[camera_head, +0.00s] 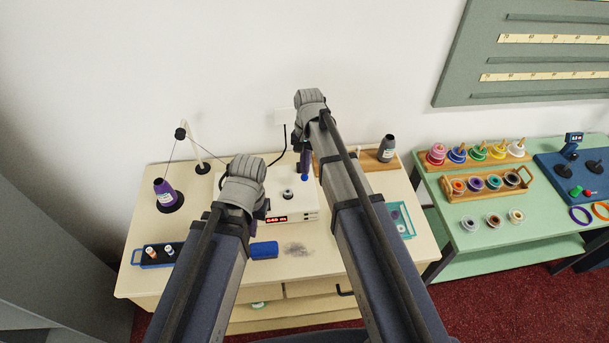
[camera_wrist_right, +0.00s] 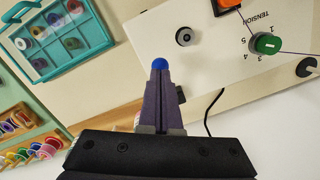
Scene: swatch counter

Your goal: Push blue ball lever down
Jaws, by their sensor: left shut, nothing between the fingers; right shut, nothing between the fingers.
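The blue ball (camera_head: 304,178) of the lever shows at the right back of a white machine (camera_head: 308,212). My right gripper (camera_head: 305,170) is shut and empty, its purple fingers pointing down at the ball. In the right wrist view the blue ball (camera_wrist_right: 160,64) lies right at the tips of the shut fingers (camera_wrist_right: 160,78). I cannot tell whether they touch, and the lever's arm is hidden. My left gripper (camera_head: 262,209) is shut, low over the machine's left side, its fingers mostly hidden by its own wrist.
A purple thread cone (camera_head: 165,192) and blue tray (camera_head: 153,255) stand left. A blue block (camera_head: 264,250) lies in front. A teal tray (camera_head: 401,222) and a green table (camera_head: 487,240) are right.

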